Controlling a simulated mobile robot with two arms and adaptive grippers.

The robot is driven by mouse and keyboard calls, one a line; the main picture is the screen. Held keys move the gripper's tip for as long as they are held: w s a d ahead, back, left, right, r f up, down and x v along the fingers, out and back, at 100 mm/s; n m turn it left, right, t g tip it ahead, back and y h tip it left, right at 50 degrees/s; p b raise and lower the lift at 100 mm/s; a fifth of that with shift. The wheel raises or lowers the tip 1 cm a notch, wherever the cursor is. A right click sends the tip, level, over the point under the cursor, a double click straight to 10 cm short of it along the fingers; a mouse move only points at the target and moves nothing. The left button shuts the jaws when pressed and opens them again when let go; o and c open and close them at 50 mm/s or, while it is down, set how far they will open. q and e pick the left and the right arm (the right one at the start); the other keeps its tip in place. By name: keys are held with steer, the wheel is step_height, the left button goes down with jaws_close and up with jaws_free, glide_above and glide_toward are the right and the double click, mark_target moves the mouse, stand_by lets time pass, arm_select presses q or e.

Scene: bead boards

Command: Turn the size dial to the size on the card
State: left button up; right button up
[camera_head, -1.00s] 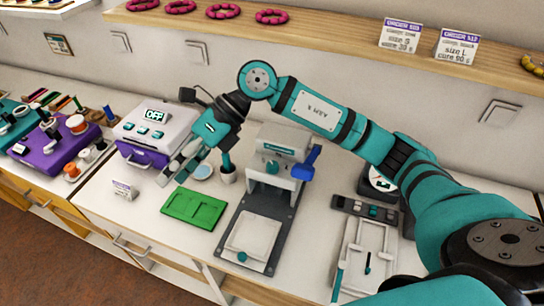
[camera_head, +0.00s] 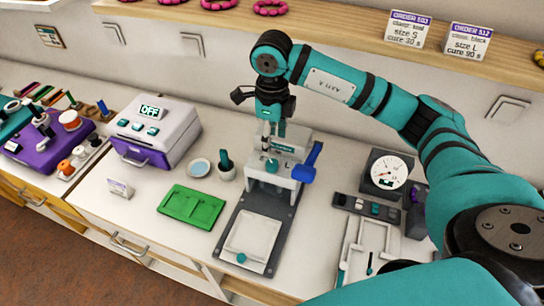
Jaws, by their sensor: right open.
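Two order cards stand on the shelf: the left card (camera_head: 408,29) reads size S, cure 30 s, and the right card (camera_head: 467,41) reads size L, cure 90 s. A grey press-like machine (camera_head: 297,143) with a blue lever (camera_head: 307,163) stands mid-bench. A small teal knob (camera_head: 272,165) is on its front; I cannot tell whether it is the size dial. My right gripper (camera_head: 270,140) points down, open, in front of the machine's top and just above the knob. Its fingers partly hide the machine; contact is unclear. My left gripper is out of view.
A white box reading OFF (camera_head: 155,130) is farther left. A round gauge (camera_head: 389,172) stands right, beneath my right arm.

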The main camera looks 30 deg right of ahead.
mark_target(272, 163)
step_height(272, 163, down, 8)
steer(key=shift+f+p, duration=0.25)
steer(key=shift+p, duration=0.55)
jaws_close()
